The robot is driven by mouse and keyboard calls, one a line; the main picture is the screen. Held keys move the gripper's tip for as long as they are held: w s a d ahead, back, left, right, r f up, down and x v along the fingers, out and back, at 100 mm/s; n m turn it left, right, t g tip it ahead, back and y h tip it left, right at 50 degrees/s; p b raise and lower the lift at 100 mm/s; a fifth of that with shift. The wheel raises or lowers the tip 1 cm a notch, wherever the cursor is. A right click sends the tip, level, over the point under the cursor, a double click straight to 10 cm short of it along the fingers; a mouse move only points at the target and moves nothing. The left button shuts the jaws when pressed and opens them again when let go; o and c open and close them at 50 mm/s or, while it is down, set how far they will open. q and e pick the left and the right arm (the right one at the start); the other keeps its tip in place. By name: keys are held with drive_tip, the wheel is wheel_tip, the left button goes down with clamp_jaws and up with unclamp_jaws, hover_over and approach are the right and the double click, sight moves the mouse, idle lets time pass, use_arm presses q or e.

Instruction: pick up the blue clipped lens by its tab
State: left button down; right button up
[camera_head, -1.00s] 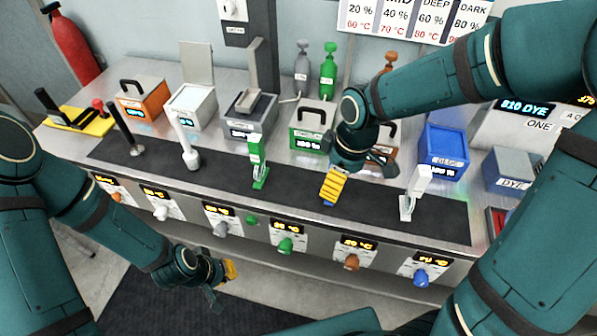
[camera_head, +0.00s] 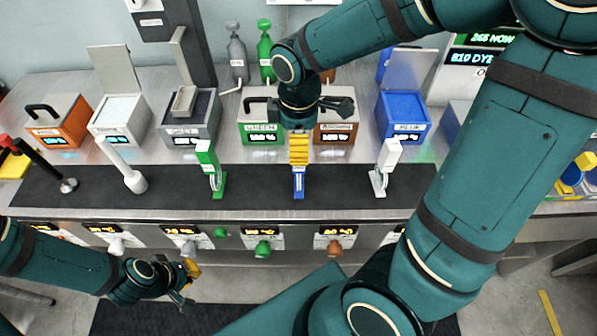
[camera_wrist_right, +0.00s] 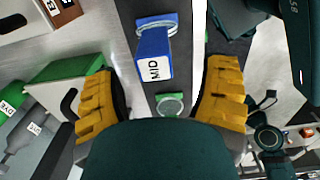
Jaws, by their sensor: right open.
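The blue clipped lens has a blue tab marked MID (camera_wrist_right: 153,55) and a clear ring in the right wrist view. It stands on the dark mat. In the head view only its lower blue part (camera_head: 298,184) shows; my right gripper (camera_head: 299,150) hides the rest from above. In the right wrist view the gripper (camera_wrist_right: 160,80) is open. Its yellow fingers are on either side, with visible gaps to the tab. My left gripper (camera_head: 188,283) hangs low at the left, in front of the bench; its opening is unclear.
A green clipped lens (camera_head: 212,168) stands left on the mat (camera_head: 255,190), and a white one (camera_head: 386,166) right. A green bath (camera_head: 255,130) and blue bath (camera_head: 404,118) stand behind. Knobs line the bench front. Bare mat lies between the lenses.

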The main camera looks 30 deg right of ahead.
drive_tip(key=f, duration=0.3)
drive_tip(key=f+b, duration=0.1)
drive_tip(key=f, duration=0.1)
drive_tip(key=shift+w+d+f, duration=0.2)
drive_tip(key=shift+f, duration=0.2)
clamp_jaws()
